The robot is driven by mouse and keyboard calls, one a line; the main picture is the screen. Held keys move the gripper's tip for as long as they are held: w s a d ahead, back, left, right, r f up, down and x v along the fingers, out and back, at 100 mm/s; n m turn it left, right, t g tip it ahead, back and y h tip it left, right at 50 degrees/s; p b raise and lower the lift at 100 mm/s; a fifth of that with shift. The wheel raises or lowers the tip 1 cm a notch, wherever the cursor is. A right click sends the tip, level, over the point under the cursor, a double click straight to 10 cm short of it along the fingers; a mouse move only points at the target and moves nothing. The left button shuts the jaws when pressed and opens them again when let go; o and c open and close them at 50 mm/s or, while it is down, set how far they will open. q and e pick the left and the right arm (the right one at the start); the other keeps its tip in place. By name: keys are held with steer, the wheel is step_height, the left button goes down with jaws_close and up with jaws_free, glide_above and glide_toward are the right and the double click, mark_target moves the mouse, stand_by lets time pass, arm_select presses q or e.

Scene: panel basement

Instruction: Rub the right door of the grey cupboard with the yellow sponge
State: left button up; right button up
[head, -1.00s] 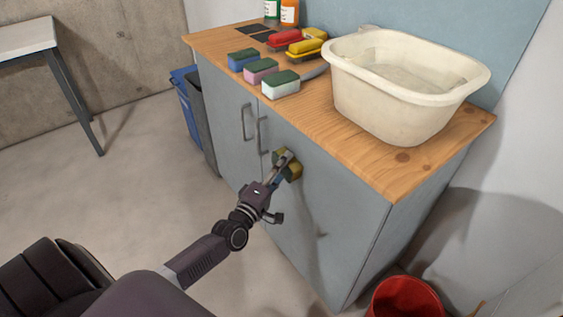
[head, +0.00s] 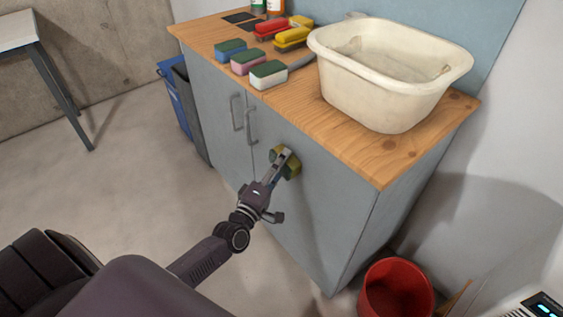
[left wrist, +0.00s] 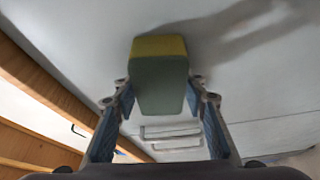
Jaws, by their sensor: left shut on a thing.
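The yellow sponge (head: 290,165) has a green side and is held in my left gripper (head: 283,160). The gripper is shut on it, and the sponge is at the upper part of the right door (head: 315,210) of the grey cupboard (head: 372,225), just right of the handles. In the left wrist view the sponge (left wrist: 159,75) sits between the two fingers, its yellow side toward the door; contact looks likely, but I cannot be sure. My right gripper is not in view.
Two bar handles (head: 251,126) stick out near the doors' meeting edge. On the wooden top are a cream basin (head: 345,85), blue, pink and white sponges, and brushes (head: 293,38). A red bucket (head: 397,290) stands at the lower right. Blue and dark bins (head: 174,95) stand at the left.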

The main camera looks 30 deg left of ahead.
arm_select(q)
steer(key=shift+s+a+p, duration=0.15)
steer(key=shift+s+a, duration=0.25)
steer(key=shift+s, duration=0.5)
steer(key=shift+s+a+p, duration=0.1)
steer(key=shift+s+a, duration=0.25)
steer(key=shift+s, duration=0.55)
steer(key=shift+s+a+p, duration=0.15)
steer(key=shift+s+a, duration=0.25)
steer(key=shift+s, duration=0.5)
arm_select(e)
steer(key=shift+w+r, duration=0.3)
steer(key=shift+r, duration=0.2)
arm_select(q)
steer(key=s, duration=0.1)
steer(key=s+a, duration=0.1)
steer(key=shift+s+a+p, duration=0.1)
steer(key=shift+s+p, duration=0.2)
steer(key=shift+s, duration=0.1)
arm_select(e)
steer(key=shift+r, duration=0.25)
